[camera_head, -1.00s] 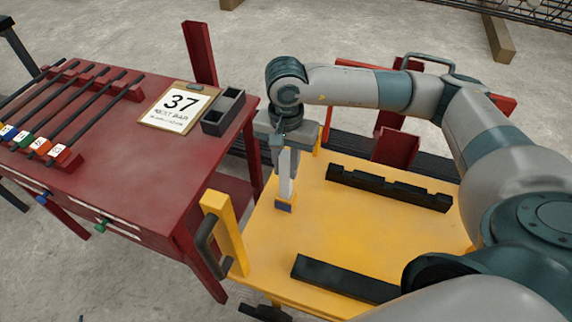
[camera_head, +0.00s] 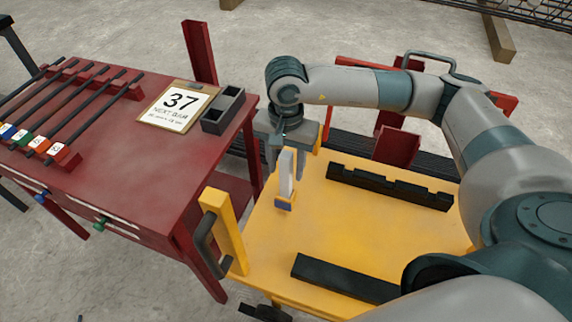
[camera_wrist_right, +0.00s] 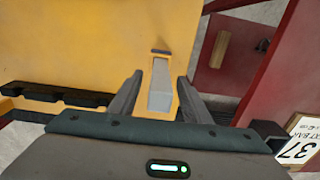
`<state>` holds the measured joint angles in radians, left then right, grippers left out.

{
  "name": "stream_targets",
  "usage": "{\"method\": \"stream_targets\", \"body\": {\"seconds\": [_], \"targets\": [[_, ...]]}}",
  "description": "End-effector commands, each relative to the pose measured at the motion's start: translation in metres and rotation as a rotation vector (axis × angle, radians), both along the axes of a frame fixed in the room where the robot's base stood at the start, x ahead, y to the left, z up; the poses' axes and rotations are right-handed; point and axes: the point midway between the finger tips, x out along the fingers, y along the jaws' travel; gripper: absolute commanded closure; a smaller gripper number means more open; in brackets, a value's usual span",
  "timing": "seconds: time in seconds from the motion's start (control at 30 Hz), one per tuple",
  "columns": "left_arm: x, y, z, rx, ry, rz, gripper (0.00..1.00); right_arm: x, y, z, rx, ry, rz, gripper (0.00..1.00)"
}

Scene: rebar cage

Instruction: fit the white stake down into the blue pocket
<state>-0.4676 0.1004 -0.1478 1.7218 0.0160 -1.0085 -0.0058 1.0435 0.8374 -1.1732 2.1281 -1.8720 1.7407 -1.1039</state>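My right gripper (camera_head: 287,165) is open, pointing down, with one finger on each side of the stake's upper part. In the right wrist view the stake (camera_wrist_right: 160,87) lies between the spread fingers (camera_wrist_right: 161,79), with yellow gaps on both sides. The pocket's dark edge (camera_wrist_right: 160,51) shows beyond it. My left gripper is not in view.
The yellow table (camera_head: 330,235) carries a black notched bar (camera_head: 388,188) and a black block (camera_head: 345,279). A yellow post with a black handle (camera_head: 222,232) stands at its left edge. The red table (camera_head: 110,180) on the left holds rods, a clipboard (camera_head: 178,106) and a grey bin (camera_head: 223,110).

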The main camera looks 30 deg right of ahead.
Motion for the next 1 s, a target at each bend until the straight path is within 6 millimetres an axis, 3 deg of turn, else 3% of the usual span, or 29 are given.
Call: {"method": "stream_targets", "body": {"seconds": [0.33, 0.53, 0.77, 1.0], "targets": [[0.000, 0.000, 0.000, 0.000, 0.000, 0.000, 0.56, 0.000, 0.000, 0.000, 0.000, 0.001, 0.000, 0.56], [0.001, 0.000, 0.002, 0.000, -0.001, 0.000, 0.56, 0.001, 0.000, 0.013, 0.001, -0.001, -0.001, 0.56], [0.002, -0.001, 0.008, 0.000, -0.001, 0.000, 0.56, 0.001, 0.000, 0.047, 0.001, -0.003, 0.001, 0.56], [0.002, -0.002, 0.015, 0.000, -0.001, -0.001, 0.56, 0.001, 0.000, 0.096, 0.002, -0.005, 0.001, 0.56]]}}
